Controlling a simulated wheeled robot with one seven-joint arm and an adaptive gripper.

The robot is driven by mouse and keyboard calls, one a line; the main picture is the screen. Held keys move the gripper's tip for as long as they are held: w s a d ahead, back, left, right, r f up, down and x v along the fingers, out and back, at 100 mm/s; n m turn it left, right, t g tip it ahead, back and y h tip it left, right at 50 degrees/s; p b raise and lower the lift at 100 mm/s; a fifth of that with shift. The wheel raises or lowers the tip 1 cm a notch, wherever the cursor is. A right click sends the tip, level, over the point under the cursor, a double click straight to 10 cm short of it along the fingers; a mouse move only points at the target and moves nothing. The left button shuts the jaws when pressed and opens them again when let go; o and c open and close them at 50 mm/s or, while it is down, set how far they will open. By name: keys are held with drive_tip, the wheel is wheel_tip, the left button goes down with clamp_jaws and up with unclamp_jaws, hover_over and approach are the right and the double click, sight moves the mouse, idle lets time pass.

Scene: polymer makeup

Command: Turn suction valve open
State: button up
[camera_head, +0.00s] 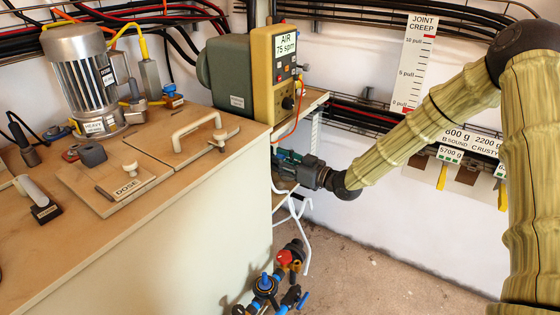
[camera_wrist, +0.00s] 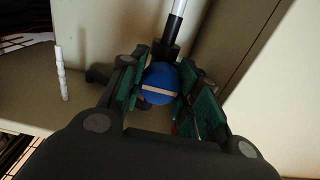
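A round blue knob (camera_wrist: 159,84) with a tan stripe across it shows in the wrist view, below a dark collar and a pale pipe. No label on it can be read, so I cannot tell for sure that it is the suction valve. My gripper (camera_wrist: 162,88) has its green-padded fingers on both sides of the knob, very close to it. I cannot tell whether the pads touch it.
The wooden-topped cabinet (camera_head: 230,200) fills the left, bearing a motor (camera_head: 88,78) and a dosing lid (camera_head: 118,190). An AIR box (camera_head: 276,85) stands above my gripper. Pipework with red and blue handles (camera_head: 268,283) is low in front. The floor (camera_head: 380,275) to the right is clear.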

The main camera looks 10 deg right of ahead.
idle(0.3)
drive_tip(key=n, duration=0.4)
drive_tip(key=n+b, duration=0.1)
drive_tip(key=n, duration=0.4)
drive_tip(key=shift+f+n, duration=0.15)
drive_tip(key=shift+n, duration=0.15)
drive_tip(key=n+b, duration=0.2)
drive_tip(key=n, duration=0.2)
drive_tip(key=shift+n+b, duration=0.9)
drive_tip(key=shift+n, duration=1.2)
drive_tip(key=o, duration=1.1)
